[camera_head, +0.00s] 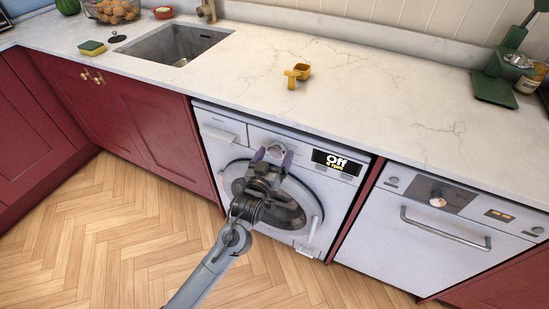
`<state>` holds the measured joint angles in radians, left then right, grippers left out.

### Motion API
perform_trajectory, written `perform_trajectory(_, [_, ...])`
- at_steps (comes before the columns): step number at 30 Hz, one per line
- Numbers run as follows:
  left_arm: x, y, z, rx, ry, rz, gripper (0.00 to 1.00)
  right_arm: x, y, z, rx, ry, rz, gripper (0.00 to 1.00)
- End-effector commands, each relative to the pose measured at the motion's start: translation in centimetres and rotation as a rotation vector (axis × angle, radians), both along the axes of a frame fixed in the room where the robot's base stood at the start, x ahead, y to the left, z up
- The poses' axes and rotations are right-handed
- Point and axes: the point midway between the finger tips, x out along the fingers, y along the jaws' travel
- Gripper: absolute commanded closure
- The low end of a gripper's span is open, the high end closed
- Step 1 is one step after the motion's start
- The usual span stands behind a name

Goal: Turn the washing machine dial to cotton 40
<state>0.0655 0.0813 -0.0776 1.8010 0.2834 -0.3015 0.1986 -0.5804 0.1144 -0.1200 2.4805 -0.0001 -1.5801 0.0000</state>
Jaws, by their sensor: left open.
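The white washing machine (222,151) stands under the counter, its round dark door partly hidden by my left arm. Its display (337,162) reads "Off", with smaller yellow text under it that is too small to read surely. The round dial (276,150) is on the front panel, left of the display. My left gripper (272,157) is open, with its fingers up at the dial, one on each side of it in the picture. I cannot tell whether the fingers touch the dial. My right gripper is not in view.
A white dishwasher (400,249) with a bar handle (445,232) stands to the right. Red cabinets (135,110) are to the left. The marble counter (400,90) above holds a yellow object (291,80), a sink (175,43) and a green scale (494,88). The wooden floor (85,240) is clear.

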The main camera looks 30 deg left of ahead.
Motion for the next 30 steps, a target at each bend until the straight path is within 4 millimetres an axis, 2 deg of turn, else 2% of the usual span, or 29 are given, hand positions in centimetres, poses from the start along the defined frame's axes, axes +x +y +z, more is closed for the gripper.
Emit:
perform_trajectory(11, [0.39, 0.11, 0.05, 0.0, 0.0, 0.0, 0.13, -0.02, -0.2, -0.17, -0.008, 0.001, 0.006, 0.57])
perform_trajectory(22, [0.37, 0.1, 0.04, 0.001, 0.0, 0.0, 0.69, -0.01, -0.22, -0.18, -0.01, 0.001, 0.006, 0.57])
perform_trajectory(30, [0.37, 0.09, 0.24, 0.029, 0.004, 0.0, 0.69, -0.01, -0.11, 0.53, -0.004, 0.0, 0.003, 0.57])
